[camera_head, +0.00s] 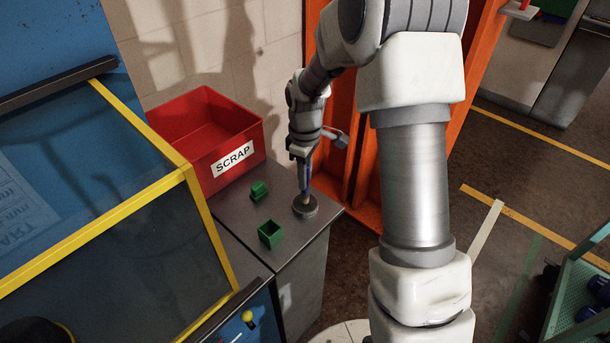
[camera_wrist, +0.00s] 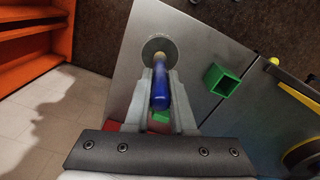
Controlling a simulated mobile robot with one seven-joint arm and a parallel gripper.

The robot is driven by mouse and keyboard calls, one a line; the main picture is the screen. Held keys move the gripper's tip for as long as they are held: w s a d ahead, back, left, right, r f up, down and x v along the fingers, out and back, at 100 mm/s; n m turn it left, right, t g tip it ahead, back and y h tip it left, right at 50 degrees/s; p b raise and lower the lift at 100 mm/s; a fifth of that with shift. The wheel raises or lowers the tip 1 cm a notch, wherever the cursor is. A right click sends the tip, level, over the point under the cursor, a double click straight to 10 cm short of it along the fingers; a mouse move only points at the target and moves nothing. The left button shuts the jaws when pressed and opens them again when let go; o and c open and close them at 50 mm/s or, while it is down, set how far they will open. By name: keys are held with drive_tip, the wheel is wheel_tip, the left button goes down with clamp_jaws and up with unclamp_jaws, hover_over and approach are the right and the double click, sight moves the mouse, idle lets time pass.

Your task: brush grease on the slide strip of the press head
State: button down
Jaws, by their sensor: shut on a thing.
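My gripper (camera_head: 302,160) points down over the grey cabinet top and is shut on a brush with a blue handle (camera_wrist: 160,92). In the head view the brush (camera_head: 305,186) stands nearly upright, its lower end at the round grease tin (camera_head: 305,207) near the cabinet's right edge. The tin also shows in the wrist view (camera_wrist: 160,46), just beyond my fingertips (camera_wrist: 160,76). Whether the bristles touch the grease, I cannot tell. I cannot make out the slide strip of the press head in either view.
Two green open boxes, one nearer (camera_head: 270,234) and one farther (camera_head: 259,191), sit left of the tin. A red SCRAP bin (camera_head: 205,135) stands behind them. A yellow-edged machine guard (camera_head: 150,205) fills the left. An orange frame (camera_head: 368,150) rises behind my arm.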

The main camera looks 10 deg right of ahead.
drive_tip(key=shift+f, duration=0.45)
idle(1.0)
drive_tip(key=shift+r, duration=0.15)
drive_tip(key=shift+r+p, duration=2.3)
drive_tip(key=shift+r, duration=1.15)
drive_tip(key=s+f+m, duration=0.4)
drive_tip(key=s+m, duration=0.1)
drive_tip(key=m, duration=0.5)
drive_tip(key=shift+s, duration=0.2)
drive_tip(key=shift+s+f, duration=0.1)
drive_tip(key=shift+s, duration=0.1)
